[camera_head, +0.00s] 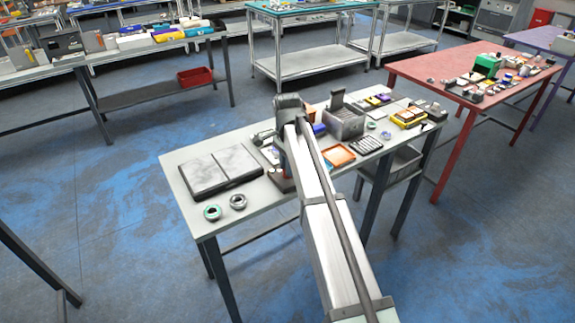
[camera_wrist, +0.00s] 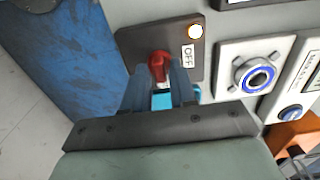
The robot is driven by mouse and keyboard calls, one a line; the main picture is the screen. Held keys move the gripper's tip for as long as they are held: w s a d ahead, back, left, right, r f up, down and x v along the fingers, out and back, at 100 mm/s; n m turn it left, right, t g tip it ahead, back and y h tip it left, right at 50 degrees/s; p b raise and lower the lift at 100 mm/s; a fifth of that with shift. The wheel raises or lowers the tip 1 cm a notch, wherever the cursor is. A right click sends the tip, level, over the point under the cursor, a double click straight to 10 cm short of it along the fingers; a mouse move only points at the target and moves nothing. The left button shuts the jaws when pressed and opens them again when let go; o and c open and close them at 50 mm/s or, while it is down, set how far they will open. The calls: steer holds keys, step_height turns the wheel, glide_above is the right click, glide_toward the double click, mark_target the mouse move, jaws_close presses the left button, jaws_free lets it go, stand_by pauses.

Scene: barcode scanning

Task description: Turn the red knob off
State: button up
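The red knob (camera_wrist: 158,64) stands on a dark panel (camera_wrist: 135,45) in the wrist view. A white label reading OFF (camera_wrist: 188,55) is to the right of the knob. A round lamp (camera_wrist: 195,32) with an orange rim glows on the panel's upper right. My gripper (camera_wrist: 160,72) is at the knob, with one finger on each side, close together and apparently shut on it. The fingers cover the knob's lower sides. In the head view my arm reaches over the table, and my own wrist hides most of the panel.
Right of the panel in the wrist view are a blue-ringed round part (camera_wrist: 256,78) and an orange tray (camera_wrist: 290,135). In the head view the grey table (camera_head: 180,160) also carries a dark case (camera_head: 222,172), two small rings and a metal box (camera_head: 345,122).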

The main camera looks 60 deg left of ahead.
jaws_close()
steer(key=shift+n, duration=0.3)
steer(key=n, duration=1.7)
steer(key=shift+n, duration=0.3)
stand_by(0.5)
